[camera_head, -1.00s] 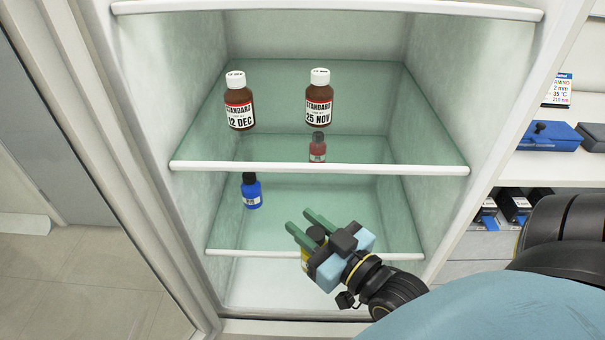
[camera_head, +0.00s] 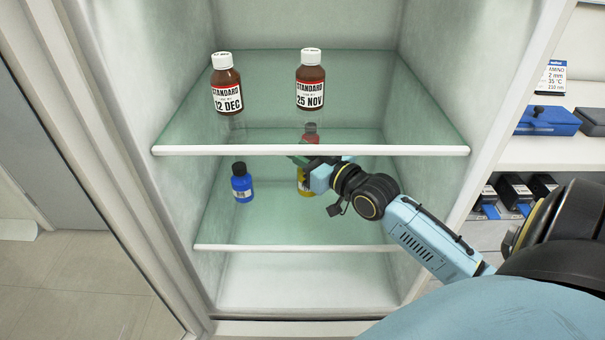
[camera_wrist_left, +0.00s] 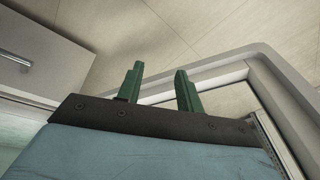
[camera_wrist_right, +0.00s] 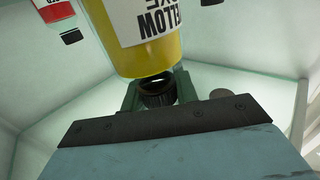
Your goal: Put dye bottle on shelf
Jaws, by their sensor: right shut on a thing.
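My right gripper (camera_head: 312,163) is shut on the cap of the yellow dye bottle (camera_head: 305,184), beneath the front edge of the upper glass shelf (camera_head: 310,151). The right wrist view shows the yellow bottle (camera_wrist_right: 145,35) with its dark cap between the fingers (camera_wrist_right: 157,95). I cannot tell whether its base touches the lower glass shelf (camera_head: 290,247). A blue bottle (camera_head: 242,185) stands on that shelf to the left. A red bottle (camera_head: 310,135) is farther back, partly hidden by the upper shelf edge. My left gripper (camera_wrist_left: 158,80) is open and empty, outside the head view.
Two brown bottles with white caps, 12 DEC (camera_head: 227,85) and 25 NOV (camera_head: 310,80), stand on the upper shelf. Cabinet walls close in both sides. Blue and dark boxes (camera_head: 545,121) sit on shelving at right. The lower shelf's right part looks clear.

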